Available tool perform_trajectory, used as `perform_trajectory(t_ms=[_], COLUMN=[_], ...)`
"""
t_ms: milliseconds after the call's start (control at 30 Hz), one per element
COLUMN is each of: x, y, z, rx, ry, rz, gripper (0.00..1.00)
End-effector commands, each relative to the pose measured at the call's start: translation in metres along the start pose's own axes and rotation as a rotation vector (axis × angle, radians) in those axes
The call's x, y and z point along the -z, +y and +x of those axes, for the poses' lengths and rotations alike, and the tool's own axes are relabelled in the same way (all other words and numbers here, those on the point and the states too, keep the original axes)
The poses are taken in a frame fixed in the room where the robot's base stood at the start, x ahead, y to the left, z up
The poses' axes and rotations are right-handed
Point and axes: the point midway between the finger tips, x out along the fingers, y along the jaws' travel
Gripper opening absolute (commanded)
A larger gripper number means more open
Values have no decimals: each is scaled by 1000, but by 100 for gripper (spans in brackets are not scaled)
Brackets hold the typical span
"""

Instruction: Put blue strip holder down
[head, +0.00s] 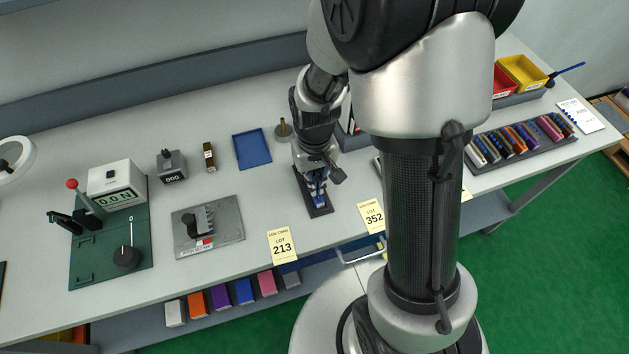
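My gripper (317,184) points down at the front middle of the workbench. A small blue piece (320,199), which looks like the blue strip holder, shows at its fingertips. It is over or on a narrow dark base (327,211) lying on the bench top. The fingers partly hide the piece. I cannot tell whether they are closed on it or whether it rests fully on the base.
Cards marked 213 (282,246) and 352 (371,215) are at the bench's front edge. A blue tray (252,149) lies behind, left of a small brass-coloured post (283,130). A grey fixture (208,227) stands left. A rack of coloured holders (520,140) is right, beyond my arm.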

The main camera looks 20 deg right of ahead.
Motion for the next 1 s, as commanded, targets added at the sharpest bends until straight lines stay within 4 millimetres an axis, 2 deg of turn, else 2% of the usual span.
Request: perform_trajectory(t_ms=[233,600,867,1000], x=[0,0,0,1], y=[0,0,0,0], z=[3,2,2,-7], rx=[0,0,0,0], ry=[1,1,1,2], rz=[0,0,0,0], gripper=[0,25,25,25])
